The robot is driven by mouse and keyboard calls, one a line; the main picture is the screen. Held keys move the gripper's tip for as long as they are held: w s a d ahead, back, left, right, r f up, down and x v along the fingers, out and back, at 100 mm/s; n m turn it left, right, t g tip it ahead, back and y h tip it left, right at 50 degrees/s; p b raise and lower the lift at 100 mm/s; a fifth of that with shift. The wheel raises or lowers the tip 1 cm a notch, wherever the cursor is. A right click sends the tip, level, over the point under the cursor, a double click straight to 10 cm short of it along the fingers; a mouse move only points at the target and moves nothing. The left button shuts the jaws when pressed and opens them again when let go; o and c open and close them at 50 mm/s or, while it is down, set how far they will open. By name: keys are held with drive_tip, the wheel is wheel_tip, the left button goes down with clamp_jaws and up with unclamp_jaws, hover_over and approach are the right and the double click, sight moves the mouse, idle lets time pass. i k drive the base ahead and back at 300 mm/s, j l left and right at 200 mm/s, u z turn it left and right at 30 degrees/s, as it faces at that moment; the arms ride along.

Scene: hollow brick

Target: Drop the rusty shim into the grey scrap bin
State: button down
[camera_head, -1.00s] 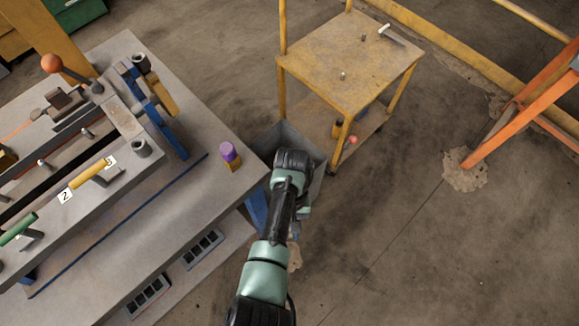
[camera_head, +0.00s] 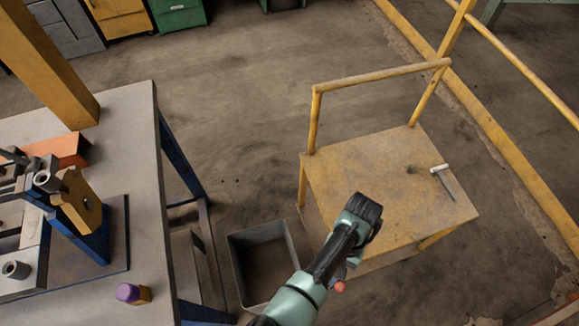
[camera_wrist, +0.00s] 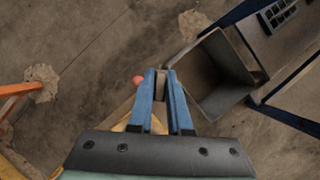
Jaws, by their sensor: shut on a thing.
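The grey scrap bin (camera_head: 236,268) stands open on the floor between the workbench and the yellow cart. What shows of its inside looks empty. It also shows in the wrist view (camera_wrist: 238,98), right of my fingers. My gripper (camera_wrist: 160,76) is shut on a small brownish-grey piece, the rusty shim (camera_wrist: 160,90), which shows partly between the blue fingers. In the wrist view the fingertips lie just left of the bin's edge. In the head view my arm crosses the cart's near edge, right of the bin, and hides the fingers and the shim.
The yellow cart (camera_head: 350,175) carries a hammer (camera_head: 443,182) and a small dark item (camera_head: 412,169). A red ball (camera_wrist: 138,80) is close to my fingers. The workbench (camera_head: 130,110) on the left holds a purple-topped block (camera_head: 128,293). Open floor lies behind.

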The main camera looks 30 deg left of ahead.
sight(269, 273)
drive_tip(key=i+l+u, duration=0.3)
drive_tip(key=i+l, duration=0.7)
drive_tip(key=u, duration=1.85)
